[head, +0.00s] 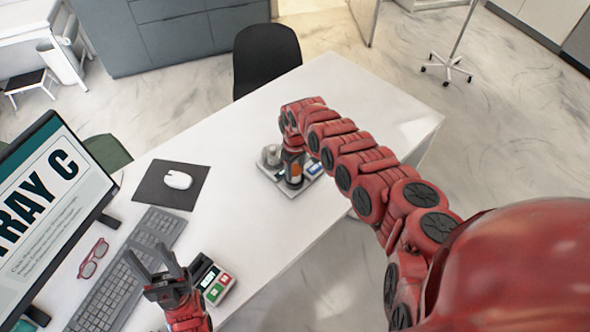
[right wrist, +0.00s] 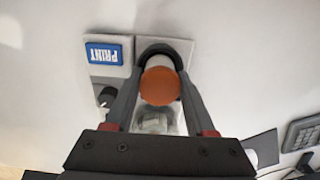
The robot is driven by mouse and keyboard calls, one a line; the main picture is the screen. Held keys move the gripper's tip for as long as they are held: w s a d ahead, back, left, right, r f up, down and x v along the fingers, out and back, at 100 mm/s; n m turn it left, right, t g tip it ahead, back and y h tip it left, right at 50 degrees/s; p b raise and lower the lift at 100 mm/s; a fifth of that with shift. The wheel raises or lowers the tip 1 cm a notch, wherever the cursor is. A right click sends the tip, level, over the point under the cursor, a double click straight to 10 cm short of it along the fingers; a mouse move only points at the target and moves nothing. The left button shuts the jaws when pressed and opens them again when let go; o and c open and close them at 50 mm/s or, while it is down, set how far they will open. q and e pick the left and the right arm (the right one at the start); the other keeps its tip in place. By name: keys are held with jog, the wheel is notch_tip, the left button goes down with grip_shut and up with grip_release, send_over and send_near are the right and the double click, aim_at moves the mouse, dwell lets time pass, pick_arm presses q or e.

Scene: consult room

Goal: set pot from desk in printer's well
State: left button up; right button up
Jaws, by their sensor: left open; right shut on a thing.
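My right gripper (right wrist: 160,95) is shut on the pot (right wrist: 160,86), whose round orange top faces the right wrist camera. The pot is at the light grey printer (right wrist: 108,70), which has a blue PRINT button and a black knob. A dark curved edge shows just beyond the pot; I cannot tell whether the pot's base is inside the well or just above it. In the head view the printer (head: 312,168) lies on the desk, partly hidden by my right gripper (head: 293,165). My left gripper (head: 155,262) is open and empty above the desk's near left part.
A small device with green and red buttons (head: 216,287) stands beside my left gripper. A keyboard (head: 125,270), red glasses (head: 93,258), a mouse (head: 177,180) and a monitor (head: 45,215) occupy the left side. The desk (head: 350,95) is clear beyond the printer.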

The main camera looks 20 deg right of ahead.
jog(key=shift+f+b, duration=0.6)
jog(key=shift+f, duration=0.2)
dwell(0.8)
jog(key=o, duration=1.6)
jog(key=shift+c, duration=0.2)
jog(key=shift+r, duration=0.1)
jog(key=shift+r+p, duration=3.3)
jog(key=shift+r, duration=0.15)
